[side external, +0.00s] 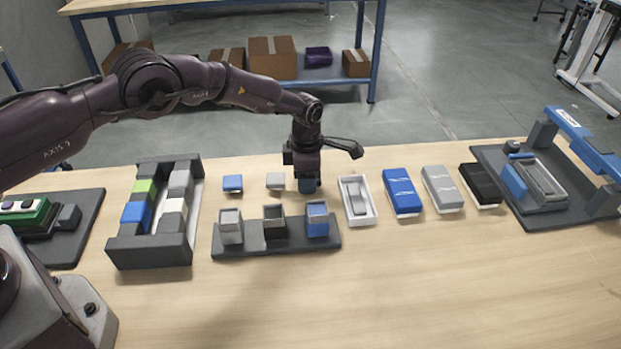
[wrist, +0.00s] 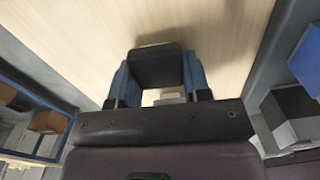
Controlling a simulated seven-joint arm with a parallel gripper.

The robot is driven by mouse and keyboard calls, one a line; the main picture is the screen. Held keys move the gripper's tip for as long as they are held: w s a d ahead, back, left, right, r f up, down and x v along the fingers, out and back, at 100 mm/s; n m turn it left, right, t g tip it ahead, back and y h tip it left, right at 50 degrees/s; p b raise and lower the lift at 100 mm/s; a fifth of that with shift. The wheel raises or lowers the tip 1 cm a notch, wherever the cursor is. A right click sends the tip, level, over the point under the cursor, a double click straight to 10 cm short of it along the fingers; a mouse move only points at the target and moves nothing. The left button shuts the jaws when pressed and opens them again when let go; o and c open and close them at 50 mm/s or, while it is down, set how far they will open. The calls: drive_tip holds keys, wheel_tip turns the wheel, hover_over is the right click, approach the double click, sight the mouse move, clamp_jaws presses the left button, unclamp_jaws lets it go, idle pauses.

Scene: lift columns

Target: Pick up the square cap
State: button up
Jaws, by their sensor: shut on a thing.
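My gripper (side external: 306,186) points down over the table, behind the blue open-topped block. In the wrist view its blue fingertips (wrist: 158,75) are shut on a dark square cap (wrist: 158,68). The fingers mostly hide this cap in the side view, and I cannot tell whether it touches the table. A blue square cap (side external: 232,183) and a grey square cap (side external: 275,180) lie on the table to the left of my gripper.
A dark tray (side external: 250,248) with a grey, a dark and a blue block stands in front. A dark rack (side external: 150,255) of coloured blocks is left. A white tray (side external: 373,215), blue, grey and black cases and a blue-handled fixture (side external: 580,140) are right. The front table is clear.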

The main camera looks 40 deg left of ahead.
drive_tip(key=shift+r, duration=0.15)
drive_tip(key=shift+r, duration=0.3)
wheel_tip(320, 180, up, 2)
drive_tip(key=shift+r, duration=0.2)
drive_tip(key=s+a+r, duration=0.2)
drive_tip(key=s+r, duration=0.7)
drive_tip(key=s, duration=0.4)
drive_tip(key=s+d+r+n, duration=0.1)
drive_tip(key=s+d, duration=0.1)
drive_tip(key=d, duration=0.4)
drive_tip(key=shift+s+a+f, duration=0.1)
drive_tip(key=shift+f, duration=1.2)
drive_tip(key=shift+s+a+f, duration=0.1)
drive_tip(key=shift+f, duration=1.15)
drive_tip(key=shift+f, duration=0.55)
